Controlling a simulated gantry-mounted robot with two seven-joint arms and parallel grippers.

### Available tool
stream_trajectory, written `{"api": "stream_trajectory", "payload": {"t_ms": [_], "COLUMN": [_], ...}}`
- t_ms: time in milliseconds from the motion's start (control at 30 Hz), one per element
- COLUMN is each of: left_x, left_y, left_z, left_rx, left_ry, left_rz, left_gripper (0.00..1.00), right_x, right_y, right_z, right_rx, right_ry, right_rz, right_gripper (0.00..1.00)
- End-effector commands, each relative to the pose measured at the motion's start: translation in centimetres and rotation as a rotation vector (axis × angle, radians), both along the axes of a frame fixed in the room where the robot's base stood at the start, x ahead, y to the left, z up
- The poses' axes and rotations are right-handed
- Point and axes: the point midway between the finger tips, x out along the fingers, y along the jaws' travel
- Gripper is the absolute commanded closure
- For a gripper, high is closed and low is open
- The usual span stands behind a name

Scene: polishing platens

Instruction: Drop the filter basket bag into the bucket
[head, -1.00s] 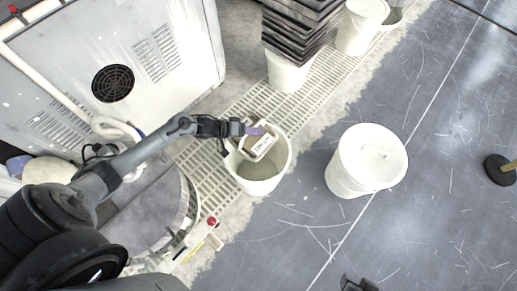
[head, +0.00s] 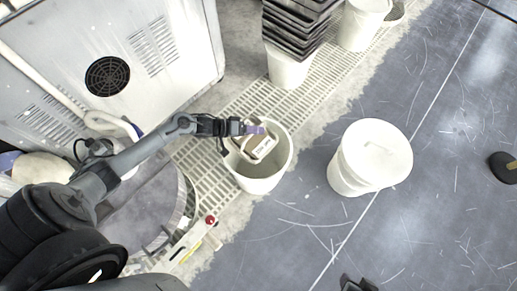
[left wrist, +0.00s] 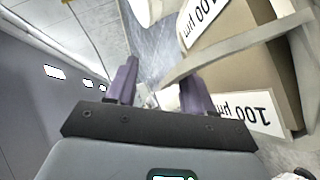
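The filter basket bag (head: 258,147) is a brownish box shape with white labels, in the mouth of the white bucket (head: 262,182). In the left wrist view the bag (left wrist: 255,68) shows large at the right, with "100 µm" labels and a pale strap running towards the fingers. My left gripper (head: 254,130) is over the bucket's far rim, just above the bag. Whether the bag touches the bucket's inside is hidden. A dark tip at the head view's bottom edge seems to be my right gripper (head: 358,284).
A white lidded bucket (head: 370,158) stands to the right on the grey floor. Stacked black trays (head: 297,32) on a white bucket stand behind on the pale grating (head: 235,118). A grey machine cabinet (head: 110,70) is at upper left. The floor at lower right is clear.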

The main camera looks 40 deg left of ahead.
Motion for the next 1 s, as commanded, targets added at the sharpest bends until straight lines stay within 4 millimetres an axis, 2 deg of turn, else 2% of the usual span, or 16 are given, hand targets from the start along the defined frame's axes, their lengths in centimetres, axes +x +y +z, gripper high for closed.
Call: {"api": "stream_trajectory", "payload": {"t_ms": [667,833,1000], "left_x": [-0.1,-0.8,-2.5], "left_y": [0.0,0.7,2.3], "left_z": [0.0,0.6,1.8], "left_rx": [0.000,0.000,0.002], "left_ry": [0.000,0.002,0.003], "left_rz": [0.000,0.000,0.001], "left_gripper": [0.49,0.49,0.49], "right_x": [0.0,0.0,0.0], "right_y": [-0.2,-0.2,-0.1], "right_z": [0.0,0.9,2.5], "right_rx": [-0.009,-0.008,-0.005], "right_ry": [0.000,0.000,0.000], "right_rz": [0.006,0.006,0.004], "right_gripper": [0.57,0.57,0.57]}}
